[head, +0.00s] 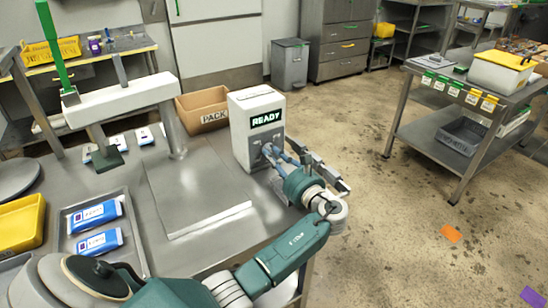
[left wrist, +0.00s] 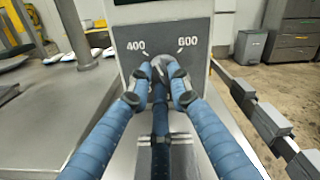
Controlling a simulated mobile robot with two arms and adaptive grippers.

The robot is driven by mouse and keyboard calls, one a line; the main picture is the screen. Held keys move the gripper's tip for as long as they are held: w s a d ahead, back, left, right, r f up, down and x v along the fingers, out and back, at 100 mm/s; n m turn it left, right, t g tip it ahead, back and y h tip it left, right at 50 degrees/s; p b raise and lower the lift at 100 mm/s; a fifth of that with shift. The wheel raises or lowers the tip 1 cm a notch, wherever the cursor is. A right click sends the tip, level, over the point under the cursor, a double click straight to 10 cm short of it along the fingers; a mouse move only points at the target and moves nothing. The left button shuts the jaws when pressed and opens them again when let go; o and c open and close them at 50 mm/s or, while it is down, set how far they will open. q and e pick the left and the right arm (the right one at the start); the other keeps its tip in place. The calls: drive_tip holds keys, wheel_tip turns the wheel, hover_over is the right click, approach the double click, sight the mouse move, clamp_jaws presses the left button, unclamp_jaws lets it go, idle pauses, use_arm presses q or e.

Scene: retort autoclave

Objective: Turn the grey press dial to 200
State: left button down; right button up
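The grey press dial (left wrist: 159,66) sits on the front of a pale press (head: 241,134), whose lit sign reads READY. In the left wrist view, the dial plate shows the marks 400 at upper left and 600 at upper right. The mark 200 is not visible, and the pointer's setting cannot be read. My left gripper (head: 274,155) is at the press front. Its blue fingers bend in on both sides of the dial, apparently shut on it, with a third finger below. The fingertips hide much of the dial. My right gripper is not in view.
A flat metal plate (head: 197,194) lies on the steel table left of the press. A tray (head: 137,246) holds blue-and-white packs. A cardboard box marked PACK (head: 203,108) stands behind. Open floor lies to the right, before a steel cart (head: 425,133).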

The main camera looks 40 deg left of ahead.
use_arm(q)
drive_tip(key=shift+f+n, duration=0.15)
drive_tip(key=shift+n, duration=0.15)
drive_tip(key=shift+f+n+b, duration=0.1)
drive_tip(key=shift+n+b, duration=0.4)
drive_tip(key=shift+b, duration=0.2)
drive_tip(key=shift+n, duration=0.7)
drive_tip(key=shift+r, duration=0.2)
drive_tip(key=c, duration=1.6)
unclamp_jaws()
